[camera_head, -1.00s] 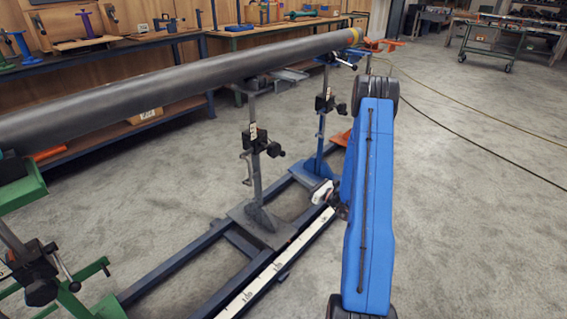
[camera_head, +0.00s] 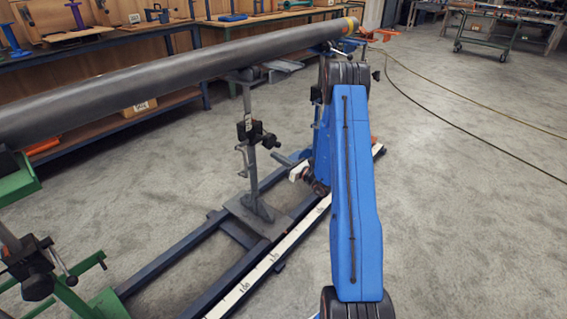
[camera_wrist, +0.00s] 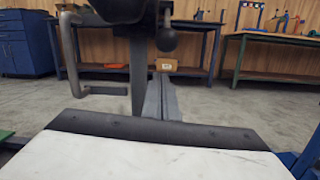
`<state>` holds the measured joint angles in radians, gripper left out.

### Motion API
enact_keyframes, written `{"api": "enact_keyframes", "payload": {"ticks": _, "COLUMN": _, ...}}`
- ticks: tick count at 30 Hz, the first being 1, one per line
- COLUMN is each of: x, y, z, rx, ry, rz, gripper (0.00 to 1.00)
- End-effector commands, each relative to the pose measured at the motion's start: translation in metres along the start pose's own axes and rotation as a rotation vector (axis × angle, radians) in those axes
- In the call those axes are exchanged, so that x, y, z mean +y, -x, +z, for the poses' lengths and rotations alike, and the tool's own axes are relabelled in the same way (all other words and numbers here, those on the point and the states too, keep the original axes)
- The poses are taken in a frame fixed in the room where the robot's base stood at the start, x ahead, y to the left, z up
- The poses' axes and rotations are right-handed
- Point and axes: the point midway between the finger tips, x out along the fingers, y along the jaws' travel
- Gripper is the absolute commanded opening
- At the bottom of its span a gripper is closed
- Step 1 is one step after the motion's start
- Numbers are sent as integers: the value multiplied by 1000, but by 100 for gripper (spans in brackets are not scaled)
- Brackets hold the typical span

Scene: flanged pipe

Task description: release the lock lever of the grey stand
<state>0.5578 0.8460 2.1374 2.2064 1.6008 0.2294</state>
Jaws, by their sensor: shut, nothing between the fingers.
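The grey stand (camera_head: 247,105) is upright under the long dark pipe (camera_head: 190,72). Its black clamp block carries a lock lever with a black ball knob (camera_head: 271,141) on the right side. My gripper (camera_head: 276,156) is just right of the post and slightly below the knob, pointing left toward the stand. Its narrow fingers (camera_wrist: 160,82) are shut and empty, below the knob in the wrist view. Whether they touch it I cannot tell.
A bent crank handle (camera_wrist: 78,55) is on the stand's left side. The blue stand behind is partly hidden by my arm. A green stand (camera_head: 75,290) is at the front left. The dark base rails (camera_head: 175,260) carry a white scale (camera_head: 255,278). Open floor lies right.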

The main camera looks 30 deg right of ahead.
Motion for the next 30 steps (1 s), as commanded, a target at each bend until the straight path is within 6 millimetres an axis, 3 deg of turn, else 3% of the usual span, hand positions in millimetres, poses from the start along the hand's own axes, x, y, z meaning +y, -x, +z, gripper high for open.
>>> {"api": "enact_keyframes", "payload": {"ticks": 3, "x": -2, "y": 7, "z": 17, "rx": -2, "ry": 4, "rz": -3, "gripper": 0}}
{"api": "enact_keyframes", "payload": {"ticks": 9, "x": -1, "y": 11, "z": 29, "rx": -2, "ry": 2, "rz": -3, "gripper": 0}}
{"api": "enact_keyframes", "payload": {"ticks": 30, "x": -1, "y": 15, "z": 39, "rx": 37, "ry": 4, "rz": -6, "gripper": 0}}
